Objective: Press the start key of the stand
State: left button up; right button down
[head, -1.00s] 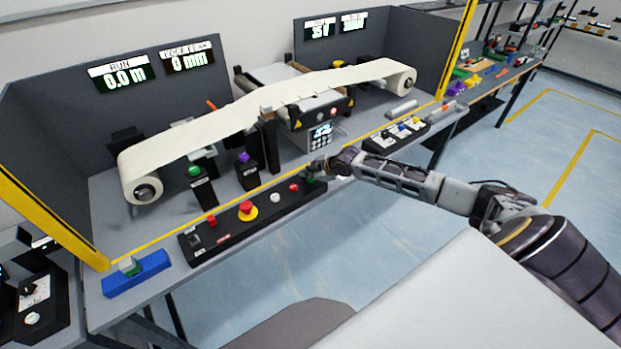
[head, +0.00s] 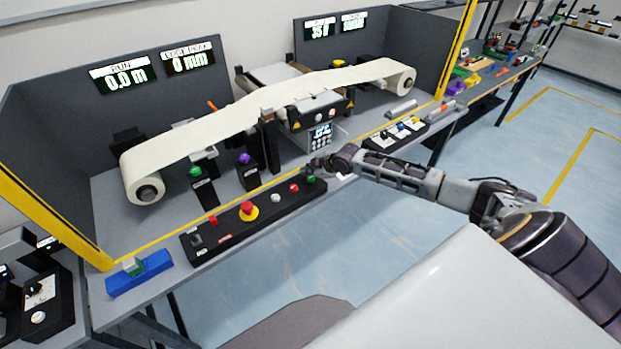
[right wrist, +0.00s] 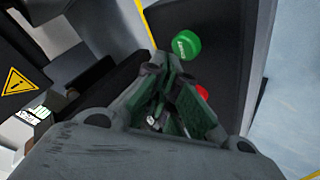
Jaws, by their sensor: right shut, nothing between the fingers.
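The stand's black control bar (head: 225,233) lies along the front edge of the bench. A green key (head: 311,179) sits at its right end. The green key also shows in the right wrist view (right wrist: 186,44), with white lettering too blurred to read surely. My right gripper (head: 314,163) is shut and empty, just behind and above the green key. In the right wrist view its fingertips (right wrist: 168,68) are just below the green key in the picture; a gap or contact cannot be told. My left gripper is not in view.
A red key (head: 294,188), a white key (head: 275,198) and a red mushroom button on yellow (head: 248,210) share the bar. A pale web (head: 250,108) runs between two rolls. The left display (head: 124,75) reads 0.0 m. A keypad unit (head: 321,137) stands behind my gripper.

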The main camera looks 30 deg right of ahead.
aim_at(309, 179)
jog(key=shift+r, duration=0.1)
jog(key=shift+r+p, duration=2.3)
jog(key=shift+r, duration=0.2)
